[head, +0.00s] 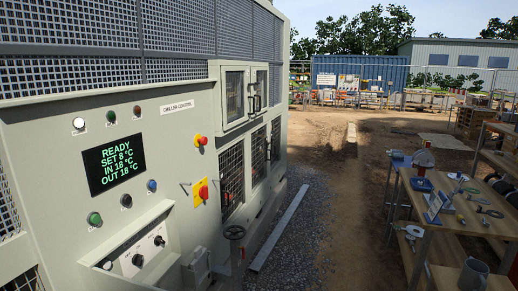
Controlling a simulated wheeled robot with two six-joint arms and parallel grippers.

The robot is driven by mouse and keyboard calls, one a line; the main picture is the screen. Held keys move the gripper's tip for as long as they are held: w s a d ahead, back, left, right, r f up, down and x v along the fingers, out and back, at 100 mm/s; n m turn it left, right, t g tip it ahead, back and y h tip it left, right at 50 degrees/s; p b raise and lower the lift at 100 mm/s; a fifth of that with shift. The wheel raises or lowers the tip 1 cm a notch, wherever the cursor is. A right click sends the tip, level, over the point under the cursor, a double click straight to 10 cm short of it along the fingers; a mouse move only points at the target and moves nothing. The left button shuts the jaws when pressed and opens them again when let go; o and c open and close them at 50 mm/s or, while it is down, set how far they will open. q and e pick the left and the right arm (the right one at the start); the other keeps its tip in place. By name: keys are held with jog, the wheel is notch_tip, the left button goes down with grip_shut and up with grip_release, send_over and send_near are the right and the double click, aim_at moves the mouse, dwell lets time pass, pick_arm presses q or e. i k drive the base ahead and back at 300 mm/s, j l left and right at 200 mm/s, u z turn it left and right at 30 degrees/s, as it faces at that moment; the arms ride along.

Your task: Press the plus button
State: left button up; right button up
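The chiller control panel (55,185) fills the left of the head view. Its dark display (114,165) shows green text: READY, SET 8 °C, IN 18 °C, OUT 18 °C. Below the display are a green button (94,219), a black button (126,201) and a blue button (152,185) in a rising row. Their labels are too small to read, so I cannot tell which is the plus button. A lower sloped panel carries dark knobs (138,260). Neither of my grippers is in view.
A red emergency knob (201,140) and a red-and-yellow rotary switch (203,192) are right of the display. A dark handwheel (234,232) stands low beside the chiller. A workbench (440,232) with tools is at right. Gravel and open dirt lie between.

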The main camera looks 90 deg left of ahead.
aim_at(106, 264)
jog(key=u, duration=0.5)
jog(key=i+u, duration=0.1)
jog(key=u, duration=1.4)
jog(key=i+l+u, duration=0.1)
jog(key=u, duration=0.85)
